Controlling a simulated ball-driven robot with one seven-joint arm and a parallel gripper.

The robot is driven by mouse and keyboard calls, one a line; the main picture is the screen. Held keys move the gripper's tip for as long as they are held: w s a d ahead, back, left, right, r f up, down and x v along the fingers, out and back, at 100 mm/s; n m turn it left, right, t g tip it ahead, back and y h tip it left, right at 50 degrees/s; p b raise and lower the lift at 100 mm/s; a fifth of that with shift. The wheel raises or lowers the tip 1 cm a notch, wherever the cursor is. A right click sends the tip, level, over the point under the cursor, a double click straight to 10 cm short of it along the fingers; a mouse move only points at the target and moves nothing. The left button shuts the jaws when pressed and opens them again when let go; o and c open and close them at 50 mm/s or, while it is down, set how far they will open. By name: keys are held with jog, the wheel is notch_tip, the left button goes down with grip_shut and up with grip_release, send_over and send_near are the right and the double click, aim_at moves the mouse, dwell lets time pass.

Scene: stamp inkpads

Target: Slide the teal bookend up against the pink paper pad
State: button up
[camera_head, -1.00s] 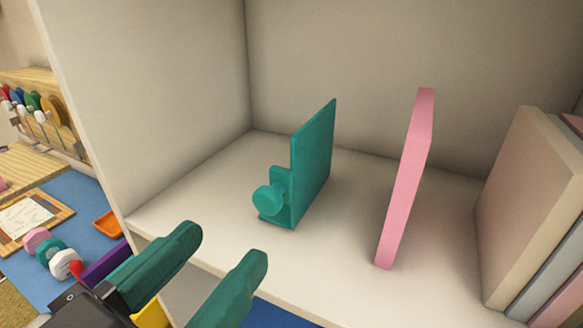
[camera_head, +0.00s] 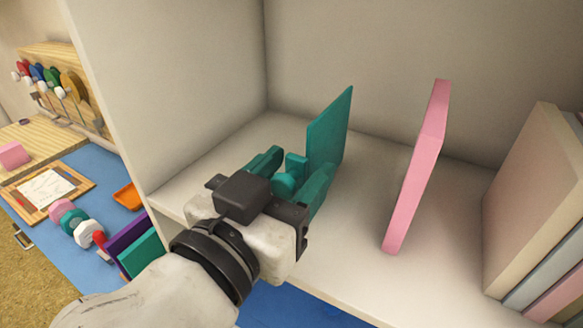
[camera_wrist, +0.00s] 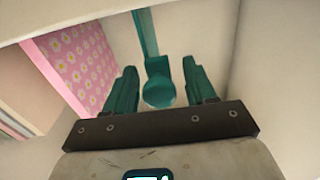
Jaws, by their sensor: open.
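The teal bookend (camera_head: 329,127) stands upright on the white shelf, with its round knob (camera_head: 284,185) on the near side. The pink paper pad (camera_head: 416,172) stands upright to its right, with a clear gap between them. My gripper (camera_head: 292,178) has reached into the shelf, with its teal fingers open on both sides of the knob. In the wrist view the knob (camera_wrist: 158,92) sits between the two fingers (camera_wrist: 158,85), with a visible gap on each side. The pad's flowered face (camera_wrist: 80,62) shows at the left there. My gripper hides the bookend's lower part in the head view.
A row of books or pads (camera_head: 530,205) stands at the shelf's right. The shelf's left wall (camera_head: 170,90) is close to my gripper. The shelf floor between bookend and pad is bare. A blue desk with stamps (camera_head: 75,222) lies left, outside the shelf.

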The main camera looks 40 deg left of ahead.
jog(key=shift+c, duration=0.4)
grip_shut()
